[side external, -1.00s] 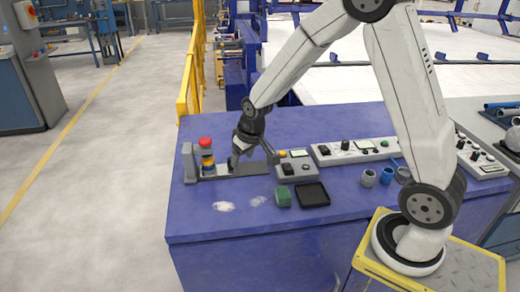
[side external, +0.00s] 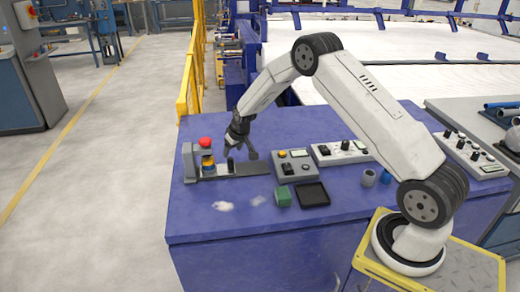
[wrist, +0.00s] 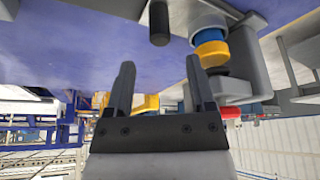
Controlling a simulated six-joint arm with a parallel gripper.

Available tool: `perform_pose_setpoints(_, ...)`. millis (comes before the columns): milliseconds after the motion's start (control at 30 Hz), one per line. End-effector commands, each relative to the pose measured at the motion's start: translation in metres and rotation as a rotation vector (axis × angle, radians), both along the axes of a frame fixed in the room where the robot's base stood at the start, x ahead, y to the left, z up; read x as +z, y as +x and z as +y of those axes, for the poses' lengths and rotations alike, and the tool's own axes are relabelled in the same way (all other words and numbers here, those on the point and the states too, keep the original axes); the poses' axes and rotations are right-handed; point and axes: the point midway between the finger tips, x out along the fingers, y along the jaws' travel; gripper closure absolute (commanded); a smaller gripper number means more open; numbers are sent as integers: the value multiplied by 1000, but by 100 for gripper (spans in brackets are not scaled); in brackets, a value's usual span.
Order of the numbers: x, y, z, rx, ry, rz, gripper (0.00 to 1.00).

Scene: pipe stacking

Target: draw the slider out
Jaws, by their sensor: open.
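The slider is a flat grey piece with an upright dark peg (side external: 230,165). It lies in a low grey fixture (side external: 189,161) at the left of the blue bench. A stack of coloured rings (side external: 208,164), yellow and blue, stands in the fixture under a red cap (side external: 206,142). My gripper (side external: 240,155) is open and empty, above and near the peg. In the wrist view the peg (wrist: 159,22) shows beyond the gap between my fingers (wrist: 158,85), apart from them. The rings (wrist: 211,48) are to its right there.
A control box (side external: 295,166) stands just right of the fixture, with a longer panel (side external: 342,153) beyond. A green piece (side external: 283,197) and a black tray (side external: 313,194) lie in front. The bench's front left is mostly clear.

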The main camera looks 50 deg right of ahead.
Motion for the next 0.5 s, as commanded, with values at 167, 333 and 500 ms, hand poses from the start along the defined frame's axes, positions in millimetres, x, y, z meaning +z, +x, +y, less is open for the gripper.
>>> perform_pose_setpoints(167,-2,1,0,1,0,0,30)
perform_pose_setpoints(333,-9,3,0,1,0,2,30)
perform_pose_setpoints(500,-22,8,-1,1,0,2,30)
